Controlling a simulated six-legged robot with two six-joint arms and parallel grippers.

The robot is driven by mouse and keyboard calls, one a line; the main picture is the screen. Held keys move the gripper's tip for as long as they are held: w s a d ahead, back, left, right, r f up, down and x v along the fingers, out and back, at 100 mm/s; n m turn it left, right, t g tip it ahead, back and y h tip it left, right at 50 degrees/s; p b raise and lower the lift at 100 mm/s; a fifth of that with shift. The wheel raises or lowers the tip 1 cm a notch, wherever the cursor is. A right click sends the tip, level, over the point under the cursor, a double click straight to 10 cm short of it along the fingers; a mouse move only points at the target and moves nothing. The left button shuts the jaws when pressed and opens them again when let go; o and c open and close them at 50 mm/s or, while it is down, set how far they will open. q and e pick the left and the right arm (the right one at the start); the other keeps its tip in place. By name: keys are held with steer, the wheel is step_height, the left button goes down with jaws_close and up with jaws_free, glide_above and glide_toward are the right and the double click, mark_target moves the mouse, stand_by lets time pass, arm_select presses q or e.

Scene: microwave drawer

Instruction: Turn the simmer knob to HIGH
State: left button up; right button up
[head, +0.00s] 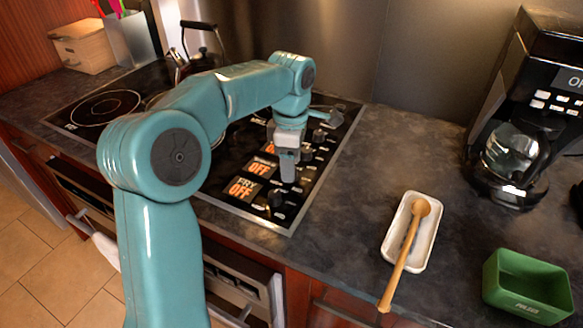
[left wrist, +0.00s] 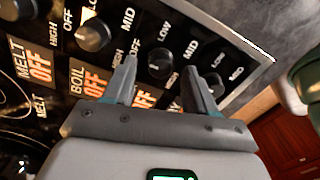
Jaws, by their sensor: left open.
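A black cooktop panel carries a row of black knobs, each paired with a display reading OFF in orange. In the left wrist view, one knob (left wrist: 160,62) lies just beyond and between my left gripper's fingers, with HIGH, MID and LOW around it. Its display (left wrist: 145,98) reads OFF; its name is hidden behind a finger, so I cannot read SIMMER. My left gripper (head: 288,172) is open, pointing down at the panel beside the FRY display (head: 243,188). I cannot tell whether it touches the knob. My right gripper is not in view.
Neighbouring knobs (left wrist: 93,36) and (left wrist: 210,84) sit close on both sides. A kettle (head: 198,62) stands at the back of the cooktop. A white spoon rest (head: 427,252) with a wooden spoon (head: 408,245), green box (head: 525,285) and coffee maker (head: 515,150) are on the right.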

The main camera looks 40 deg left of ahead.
arm_select(q)
steer(key=shift+f, duration=0.45)
steer(key=shift+f, duration=0.1)
steer(key=shift+c, duration=0.3)
jaws_close()
